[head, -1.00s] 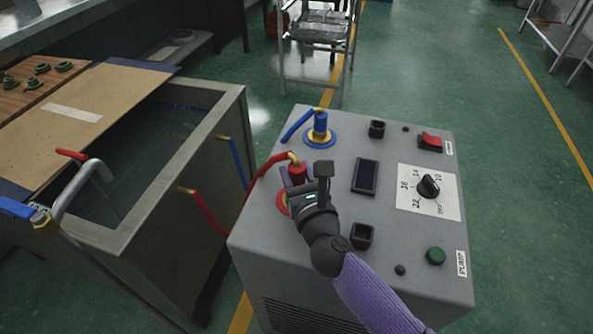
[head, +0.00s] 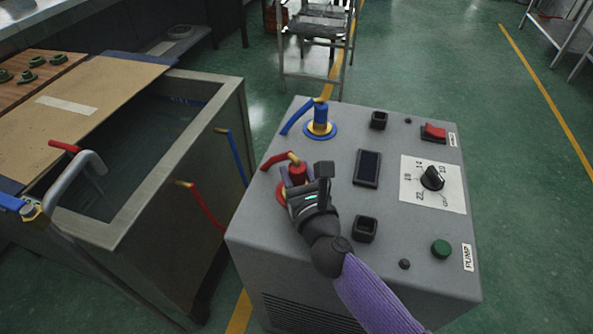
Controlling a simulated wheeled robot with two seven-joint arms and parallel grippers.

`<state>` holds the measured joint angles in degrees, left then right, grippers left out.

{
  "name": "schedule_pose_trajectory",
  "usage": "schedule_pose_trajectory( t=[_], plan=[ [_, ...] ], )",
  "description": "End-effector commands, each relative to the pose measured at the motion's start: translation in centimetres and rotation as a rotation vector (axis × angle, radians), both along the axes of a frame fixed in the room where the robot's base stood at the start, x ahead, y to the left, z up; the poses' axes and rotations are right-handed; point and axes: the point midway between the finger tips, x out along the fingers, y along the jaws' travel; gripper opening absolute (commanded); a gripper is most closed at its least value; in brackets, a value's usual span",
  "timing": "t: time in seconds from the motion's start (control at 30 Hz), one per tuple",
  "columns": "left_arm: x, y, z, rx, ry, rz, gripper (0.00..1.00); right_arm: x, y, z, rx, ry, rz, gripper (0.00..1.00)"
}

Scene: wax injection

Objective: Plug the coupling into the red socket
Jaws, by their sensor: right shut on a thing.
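The red coupling (head: 297,171) is upright over the left side of the grey machine top, with a brass elbow and a red hose at its upper end. My right gripper (head: 296,185) is shut on it. The red socket (head: 281,195) shows as a red ring just behind and below the gripper. The fingers hide the coupling's lower end, so I cannot tell whether it is seated. My left gripper is not in view.
A blue coupling (head: 320,116) stands in the blue-ringed socket (head: 320,131) behind. The machine top (head: 335,145) also bears a display (head: 367,167), a dial (head: 432,178), a red switch (head: 433,132) and a green button (head: 441,249). A water tank (head: 175,170) stands left.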

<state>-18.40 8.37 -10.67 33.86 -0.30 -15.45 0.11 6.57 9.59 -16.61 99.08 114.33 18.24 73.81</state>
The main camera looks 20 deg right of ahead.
Motion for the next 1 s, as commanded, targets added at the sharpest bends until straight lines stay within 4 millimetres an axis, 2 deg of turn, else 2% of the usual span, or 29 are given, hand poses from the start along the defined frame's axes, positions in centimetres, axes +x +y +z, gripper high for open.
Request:
schedule_pose_trajectory(
  t=[0.17, 0.2, 0.37, 0.4, 0.67, 0.77, 1.0],
  plan=[
    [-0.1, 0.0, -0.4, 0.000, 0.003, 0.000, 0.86, 0.0, 0.0, -0.6, 0.000, 0.000, 0.000, 0.00],
    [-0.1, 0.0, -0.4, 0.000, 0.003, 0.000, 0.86, 0.0, 0.0, -0.5, 0.000, 0.000, 0.000, 0.49],
    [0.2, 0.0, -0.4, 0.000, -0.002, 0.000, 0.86, 0.0, 0.0, -0.4, -0.001, 0.000, 0.000, 0.83],
    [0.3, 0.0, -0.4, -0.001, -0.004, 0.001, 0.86, 0.0, 0.0, -0.4, -0.001, 0.000, 0.000, 0.86],
    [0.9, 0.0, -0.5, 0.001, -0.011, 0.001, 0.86, -0.2, 0.0, -0.5, 0.000, 0.001, 0.000, 0.86],
    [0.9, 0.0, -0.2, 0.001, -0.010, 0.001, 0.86, -1.6, 0.0, -0.4, 0.001, 0.002, 0.001, 0.86],
    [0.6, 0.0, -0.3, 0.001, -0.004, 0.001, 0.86, -6.8, 0.0, -0.6, 0.002, 0.004, 0.000, 0.86]
  ],
)
